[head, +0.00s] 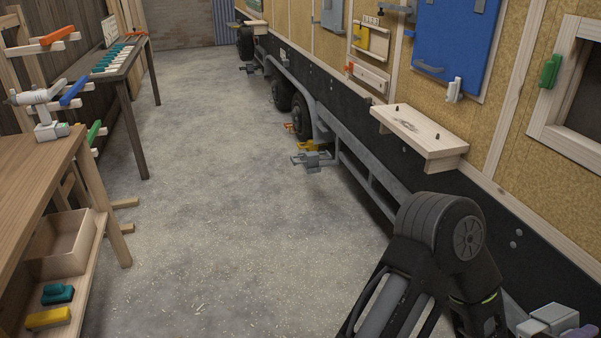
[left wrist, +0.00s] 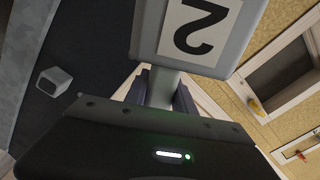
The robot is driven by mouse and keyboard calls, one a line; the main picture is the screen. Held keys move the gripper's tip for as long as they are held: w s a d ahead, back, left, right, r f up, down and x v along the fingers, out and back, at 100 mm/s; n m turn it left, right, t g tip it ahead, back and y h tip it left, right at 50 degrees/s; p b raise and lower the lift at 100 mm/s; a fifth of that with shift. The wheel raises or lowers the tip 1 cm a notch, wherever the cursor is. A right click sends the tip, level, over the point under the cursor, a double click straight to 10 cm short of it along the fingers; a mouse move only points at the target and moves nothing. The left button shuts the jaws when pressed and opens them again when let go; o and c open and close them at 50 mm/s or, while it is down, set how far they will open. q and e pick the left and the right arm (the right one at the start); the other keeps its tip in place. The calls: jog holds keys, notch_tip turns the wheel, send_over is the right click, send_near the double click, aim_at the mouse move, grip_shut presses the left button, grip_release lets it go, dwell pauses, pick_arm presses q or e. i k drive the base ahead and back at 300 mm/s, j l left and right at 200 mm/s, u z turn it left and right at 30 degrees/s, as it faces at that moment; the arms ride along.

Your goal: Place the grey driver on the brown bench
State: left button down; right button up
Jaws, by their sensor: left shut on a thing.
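In the left wrist view, my left gripper (left wrist: 163,96) is shut on the narrow neck of a grey thing, seemingly the grey driver (left wrist: 190,65). Its wide end carries a white label with a black 2; the rest is cut off by the frame edge. The brown bench (head: 38,180) stands at the left of the head view, its top partly out of frame. A light grey-white driver (head: 38,98) stands upright on its far end. The head view does not clearly show my left gripper. My right gripper is not in view.
The concrete floor (head: 230,220) between bench and trailer is clear. A wooden shelf (head: 420,132) juts from the trailer wall at right. Grey hardware (head: 312,160) sticks out low. A narrow table (head: 120,60) with several teal-handled things stands beyond the bench. A bin (head: 68,245) sits on its lower shelf.

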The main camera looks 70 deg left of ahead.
aim_at(33, 155)
jog(key=i+j+u, duration=0.15)
jog(key=j+u, duration=0.35)
jog(key=i+j+u, duration=0.25)
jog(key=j+u, duration=0.25)
jog(key=i+j+u, duration=0.3)
jog(key=j+u, duration=0.2)
jog(key=i+j+u, duration=0.3)
jog(key=u, duration=0.2)
jog(key=i+j+u, duration=0.1)
jog(key=i+u, duration=0.75)
jog(key=i, duration=0.15)
jog(key=i+l+u, duration=0.2)
jog(key=i+u, duration=0.15)
jog(key=i+l+u, duration=0.35)
jog(key=i, duration=0.2)
jog(key=i+l+u, duration=0.65)
jog(key=l+u, duration=0.15)
jog(key=i+l+u, duration=0.25)
jog(key=l+u, duration=0.15)
jog(key=l, duration=0.15)
